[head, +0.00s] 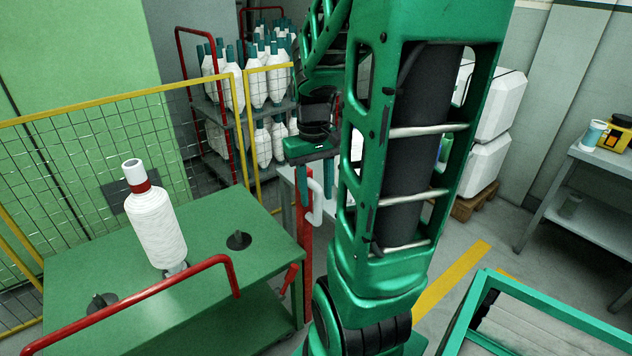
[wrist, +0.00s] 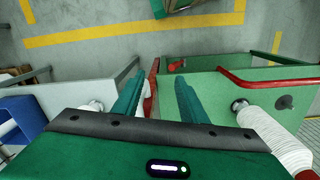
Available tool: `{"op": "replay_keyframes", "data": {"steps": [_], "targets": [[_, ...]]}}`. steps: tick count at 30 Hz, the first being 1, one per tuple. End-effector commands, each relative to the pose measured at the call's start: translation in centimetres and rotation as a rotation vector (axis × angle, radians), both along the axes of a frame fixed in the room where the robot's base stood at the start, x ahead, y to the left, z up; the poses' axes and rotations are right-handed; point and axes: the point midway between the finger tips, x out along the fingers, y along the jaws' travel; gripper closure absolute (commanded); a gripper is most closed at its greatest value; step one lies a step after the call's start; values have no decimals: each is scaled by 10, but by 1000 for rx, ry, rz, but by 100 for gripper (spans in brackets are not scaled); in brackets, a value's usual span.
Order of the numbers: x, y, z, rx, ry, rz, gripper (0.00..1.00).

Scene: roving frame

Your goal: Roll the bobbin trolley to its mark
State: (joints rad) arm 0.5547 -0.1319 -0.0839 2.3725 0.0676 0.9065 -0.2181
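A green trolley or table (head: 225,205) with a red bar (head: 150,292) along its near side stands at left in the head view. One white bobbin (head: 155,228) stands on it beside bare dark pegs. It shows at right in the wrist view (wrist: 215,88). Another trolley (head: 232,115), with red handles, is loaded with several bobbins behind the mesh fence. My gripper (head: 316,182) is open, fingers pointing down, beyond the green top's right corner.
A yellow mesh fence (head: 75,140) runs behind the green top. Yellow lines (wrist: 120,34) mark the open grey floor. A grey table (wrist: 75,98) adjoins the red upright. White boxes (head: 495,110) and a grey shelf (head: 590,205) stand at right; a green-framed crate (head: 520,310) is nearby.

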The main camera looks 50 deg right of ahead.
Motion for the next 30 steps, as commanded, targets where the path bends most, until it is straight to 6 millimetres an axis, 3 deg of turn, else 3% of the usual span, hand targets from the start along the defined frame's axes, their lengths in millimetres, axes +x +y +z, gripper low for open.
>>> {"op": "replay_keyframes", "data": {"steps": [3,6,11,12,19,30], "targets": [[19,-32,-19,17,4,18,61],[29,-50,-31,28,0,36,61],[39,-66,-44,41,-9,55,61],[42,-69,-39,31,-22,49,61],[49,-69,-41,24,-35,44,61],[48,-69,-86,24,-34,44,61]]}}
